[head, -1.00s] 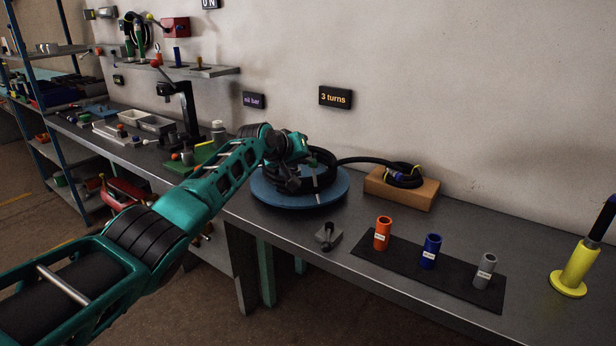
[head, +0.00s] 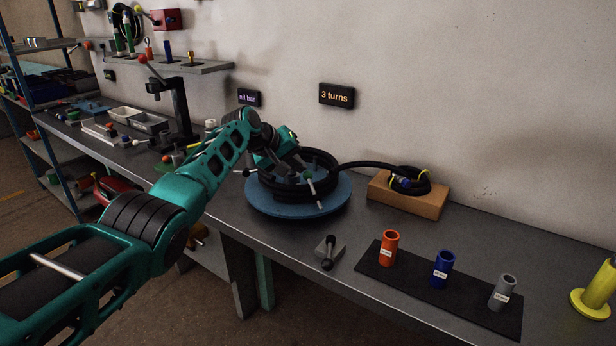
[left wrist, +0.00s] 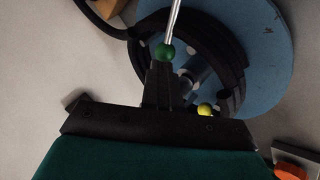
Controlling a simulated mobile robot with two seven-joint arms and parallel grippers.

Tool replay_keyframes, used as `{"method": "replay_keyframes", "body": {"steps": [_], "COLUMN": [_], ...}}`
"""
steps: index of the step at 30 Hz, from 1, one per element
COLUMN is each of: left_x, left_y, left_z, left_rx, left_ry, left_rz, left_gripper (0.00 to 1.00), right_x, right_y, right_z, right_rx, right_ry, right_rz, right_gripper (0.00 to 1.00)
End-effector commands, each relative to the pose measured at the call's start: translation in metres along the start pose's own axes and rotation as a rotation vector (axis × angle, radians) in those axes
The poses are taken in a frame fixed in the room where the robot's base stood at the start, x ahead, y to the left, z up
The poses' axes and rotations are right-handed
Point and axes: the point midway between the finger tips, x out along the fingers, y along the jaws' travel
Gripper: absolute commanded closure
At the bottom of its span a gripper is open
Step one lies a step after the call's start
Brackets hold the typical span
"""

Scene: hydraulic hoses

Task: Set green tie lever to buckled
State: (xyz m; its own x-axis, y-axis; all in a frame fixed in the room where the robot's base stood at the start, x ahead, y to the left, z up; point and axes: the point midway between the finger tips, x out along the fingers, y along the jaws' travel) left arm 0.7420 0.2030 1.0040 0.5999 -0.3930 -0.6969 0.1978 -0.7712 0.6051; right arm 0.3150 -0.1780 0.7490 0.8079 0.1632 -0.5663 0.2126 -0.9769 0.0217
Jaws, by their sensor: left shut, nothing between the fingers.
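The green tie lever shows in the head view as a silver rod with a green ball (head: 308,174), standing at the front of the black hose coil (head: 280,188) on a blue round turntable (head: 335,203). In the left wrist view the green ball (left wrist: 165,52) sits at the end of the silver rod. My left gripper (left wrist: 160,72) is shut and empty, its fingertips beside the green ball; I cannot tell whether they touch. In the head view my left gripper (head: 296,161) is over the coil, partly hidden by its own wrist. My right gripper is not in view.
A yellow-balled lever (left wrist: 204,109) is close to my fingers. The hose runs right to a wooden block (head: 405,197). A small grey fixture with a black lever (head: 328,252) stands in front. Orange, blue and grey sleeves stand on a black mat (head: 415,285) to the right.

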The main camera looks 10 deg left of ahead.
Motion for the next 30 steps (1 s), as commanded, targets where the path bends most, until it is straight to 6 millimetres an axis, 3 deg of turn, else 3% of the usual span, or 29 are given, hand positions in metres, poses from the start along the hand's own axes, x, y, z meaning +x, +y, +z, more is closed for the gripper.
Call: {"method": "replay_keyframes", "body": {"steps": [9, 22, 30], "left_x": [-0.01, -0.011, -0.027], "left_y": [0.009, 0.01, 0.02], "left_z": [-0.006, -0.006, -0.015], "left_rx": [0.0, 0.0, 0.001], "left_ry": [0.0, 0.001, 0.002], "left_rz": [0.0, 0.0, 0.001], "left_gripper": [1.0, 1.0, 1.0], "right_x": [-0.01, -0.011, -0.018], "right_y": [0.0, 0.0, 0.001], "right_z": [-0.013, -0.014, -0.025], "right_rx": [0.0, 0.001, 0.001], "right_ry": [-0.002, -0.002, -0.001], "right_rz": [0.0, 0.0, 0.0], "right_gripper": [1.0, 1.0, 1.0]}}
